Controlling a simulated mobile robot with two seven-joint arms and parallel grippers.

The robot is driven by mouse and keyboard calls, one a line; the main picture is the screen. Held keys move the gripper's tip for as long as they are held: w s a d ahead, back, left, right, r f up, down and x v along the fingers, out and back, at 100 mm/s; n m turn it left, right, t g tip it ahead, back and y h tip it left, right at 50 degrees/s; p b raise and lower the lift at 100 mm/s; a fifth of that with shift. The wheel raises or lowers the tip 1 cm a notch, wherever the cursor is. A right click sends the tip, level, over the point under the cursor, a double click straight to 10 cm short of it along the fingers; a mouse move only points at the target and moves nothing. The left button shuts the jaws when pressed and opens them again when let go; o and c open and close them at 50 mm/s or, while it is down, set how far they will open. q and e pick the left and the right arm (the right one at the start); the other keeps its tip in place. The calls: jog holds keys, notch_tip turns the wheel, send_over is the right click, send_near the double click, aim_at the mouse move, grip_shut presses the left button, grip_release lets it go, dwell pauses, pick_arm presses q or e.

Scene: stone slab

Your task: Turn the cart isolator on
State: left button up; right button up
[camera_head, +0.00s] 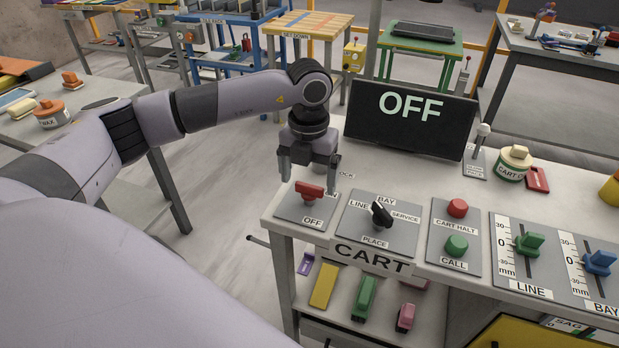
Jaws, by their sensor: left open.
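The cart isolator is a red handle (311,190) on a small grey plate (290,208) at the near left corner of the CART bench. The handle lies roughly crosswise, with an OFF label below it; other labels on the plate are partly hidden by my gripper. The dark display (410,118) behind it reads OFF. My left gripper (309,173) points down over the isolator, its two fingers apart, one toward each end of the handle. Nothing is between the fingers higher up; I cannot tell whether they touch the handle. My right gripper is not in view.
Right of the isolator are a black selector knob (381,213), a red button (457,208), a green button (456,246), and green (529,242) and blue (599,262) sliders. A white-knobbed lever (482,138) stands behind.

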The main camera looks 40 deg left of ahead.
pick_arm(q)
jog(key=shift+f, duration=0.9)
jog(key=c, duration=1.1)
jog(key=shift+o, duration=0.2)
